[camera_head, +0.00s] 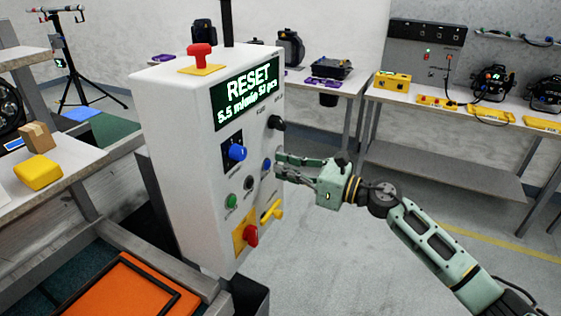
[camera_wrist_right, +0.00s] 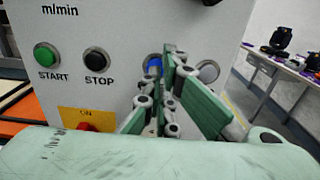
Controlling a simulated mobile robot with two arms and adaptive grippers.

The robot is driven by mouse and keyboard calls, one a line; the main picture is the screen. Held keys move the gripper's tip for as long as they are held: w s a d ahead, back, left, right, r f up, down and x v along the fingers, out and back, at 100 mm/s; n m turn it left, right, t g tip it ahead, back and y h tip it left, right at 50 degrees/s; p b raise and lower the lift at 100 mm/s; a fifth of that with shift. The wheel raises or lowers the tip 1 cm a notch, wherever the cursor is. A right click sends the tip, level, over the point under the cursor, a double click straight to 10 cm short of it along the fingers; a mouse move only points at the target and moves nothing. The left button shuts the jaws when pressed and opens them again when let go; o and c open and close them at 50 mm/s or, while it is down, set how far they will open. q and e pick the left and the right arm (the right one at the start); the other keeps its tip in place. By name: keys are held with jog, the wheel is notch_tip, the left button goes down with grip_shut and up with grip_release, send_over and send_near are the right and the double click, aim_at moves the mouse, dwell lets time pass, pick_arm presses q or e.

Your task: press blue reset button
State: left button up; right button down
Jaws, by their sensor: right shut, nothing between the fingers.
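A white control box (camera_head: 180,160) stands at the centre of the head view. Its green-lit display (camera_head: 247,92) reads RESET and 5.5 m/min, with a piece count. The small blue button (camera_head: 266,165) is on the front panel, right of a larger blue knob (camera_head: 237,152). My right gripper (camera_head: 279,164) is shut and empty, with its fingertips right at the blue button. In the wrist view the blue button (camera_wrist_right: 153,64) is partly hidden behind the fingers (camera_wrist_right: 167,75). I cannot tell whether they touch it. My left gripper is not in view.
Near the blue button are a green START button (camera_wrist_right: 46,54), a black STOP button (camera_wrist_right: 97,60), a pale round button (camera_wrist_right: 208,72), a red knob (camera_head: 250,236) and a yellow lever (camera_head: 272,211). A red mushroom button (camera_head: 202,55) tops the box. The floor to the right is open.

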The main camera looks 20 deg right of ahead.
jog(key=shift+w+a, duration=0.4)
jog(key=shift+w+a, duration=0.35)
jog(key=shift+a, duration=0.05)
jog(key=shift+r+b, duration=0.1)
jog(key=shift+b, duration=0.25)
jog(key=shift+r, duration=0.1)
jog(key=shift+s+d+f, duration=0.2)
jog(key=shift+s+d, duration=0.1)
jog(key=shift+d, duration=0.1)
jog(key=v, duration=0.7)
